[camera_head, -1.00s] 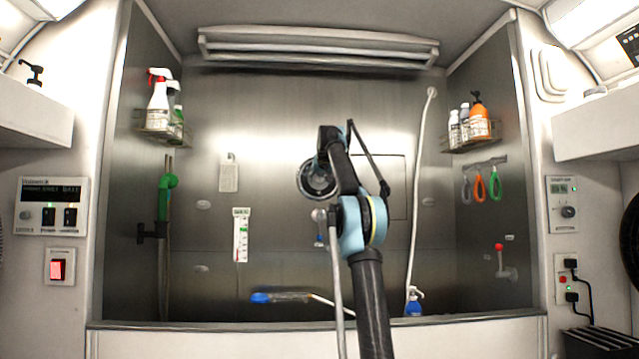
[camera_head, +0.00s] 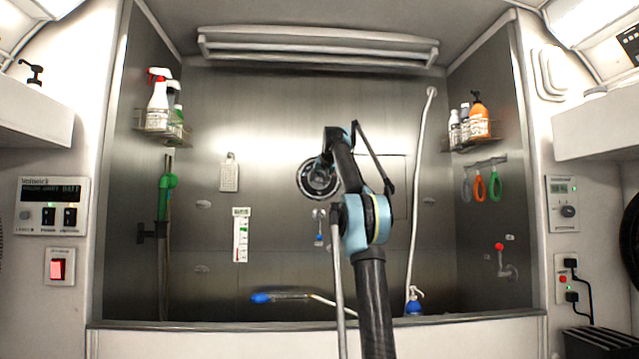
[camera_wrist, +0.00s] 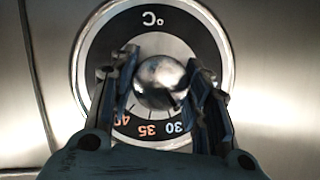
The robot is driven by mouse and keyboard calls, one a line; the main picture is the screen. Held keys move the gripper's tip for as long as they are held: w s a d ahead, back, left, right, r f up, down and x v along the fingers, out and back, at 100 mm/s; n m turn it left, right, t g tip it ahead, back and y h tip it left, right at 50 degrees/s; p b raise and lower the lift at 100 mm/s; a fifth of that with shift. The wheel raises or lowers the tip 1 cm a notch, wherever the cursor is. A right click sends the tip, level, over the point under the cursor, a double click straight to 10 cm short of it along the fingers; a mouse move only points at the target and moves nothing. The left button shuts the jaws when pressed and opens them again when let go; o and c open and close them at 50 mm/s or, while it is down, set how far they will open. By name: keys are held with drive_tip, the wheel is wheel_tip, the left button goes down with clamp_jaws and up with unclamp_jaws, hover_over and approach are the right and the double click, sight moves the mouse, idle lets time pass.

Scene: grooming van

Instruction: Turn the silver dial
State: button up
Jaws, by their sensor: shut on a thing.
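The silver dial (camera_wrist: 160,80) is a round, shiny knob at the middle of a black ring scale (camera_wrist: 103,40) marked °C, with 30, 35 and 40 legible upside down in the wrist view. My gripper (camera_wrist: 163,90) has one finger on each side of the knob and is shut on it. In the head view the dark round dial plate (camera_head: 306,190) is on the back steel wall, partly hidden behind my arm. The gripper (camera_head: 322,172) shows there only as a small dark shape in front of the plate.
A blue-handled hose (camera_head: 262,298) lies low in the tub. A white shower hose (camera_head: 419,190) hangs to the right of my arm. A thermometer strip (camera_head: 241,235) and a small white fixture (camera_head: 229,175) are on the wall to the left.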

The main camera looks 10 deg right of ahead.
drive_tip(key=shift+m+y, duration=0.7)
drive_tip(key=shift+m, duration=0.3)
drive_tip(key=o, duration=1.1)
drive_tip(key=shift+c, duration=0.2)
drive_tip(key=shift+s, duration=0.1)
drive_tip(key=v, duration=1.1)
drive_tip(key=shift+s, duration=0.3)
drive_tip(key=shift+f, duration=0.1)
